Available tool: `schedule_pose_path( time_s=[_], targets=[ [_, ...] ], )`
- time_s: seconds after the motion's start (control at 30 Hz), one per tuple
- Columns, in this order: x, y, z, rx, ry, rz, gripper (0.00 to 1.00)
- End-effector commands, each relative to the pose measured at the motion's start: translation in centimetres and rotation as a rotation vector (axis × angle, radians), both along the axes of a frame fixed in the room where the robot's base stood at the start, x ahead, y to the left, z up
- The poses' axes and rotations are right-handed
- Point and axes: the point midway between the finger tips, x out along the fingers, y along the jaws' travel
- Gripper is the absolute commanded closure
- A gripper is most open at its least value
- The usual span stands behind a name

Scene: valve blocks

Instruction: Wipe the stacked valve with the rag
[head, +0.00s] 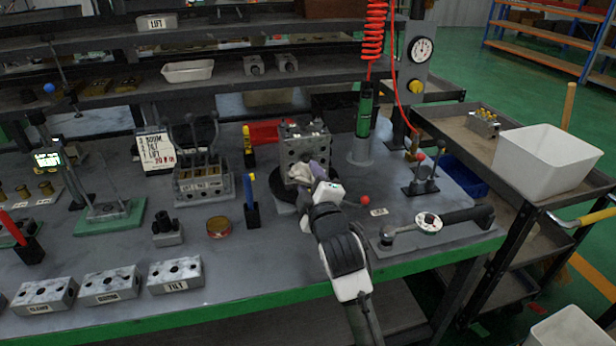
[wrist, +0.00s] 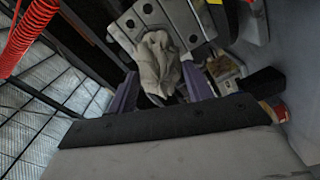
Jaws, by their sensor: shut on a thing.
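The stacked valve (head: 306,143) is a grey metal block with round ports, standing on a dark round base on the bench. My gripper (head: 310,175) is at its front face. The gripper is shut on a crumpled pale grey rag (head: 298,173). In the wrist view the rag (wrist: 158,62) bunches between the two purple fingers (wrist: 160,95) and lies against or just in front of the valve block (wrist: 165,18). I cannot tell for sure whether the rag touches it. The rag hides part of the valve's lower face.
A lever valve block (head: 205,183) stands left of the stacked valve, with a blue-topped marker (head: 251,205) between. A green cylinder (head: 364,115) stands behind right, and a torque wrench (head: 430,224) lies at front right. Labelled blocks (head: 175,275) line the front left edge.

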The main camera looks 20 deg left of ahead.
Motion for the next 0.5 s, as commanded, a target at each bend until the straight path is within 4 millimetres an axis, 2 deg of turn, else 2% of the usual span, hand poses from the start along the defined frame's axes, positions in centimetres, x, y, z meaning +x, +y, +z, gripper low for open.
schedule_pose_path(
  time_s=[0.5],
  targets=[
    [4.0, 2.7, 0.2, -0.001, 0.001, 0.002, 0.68]
  ],
)
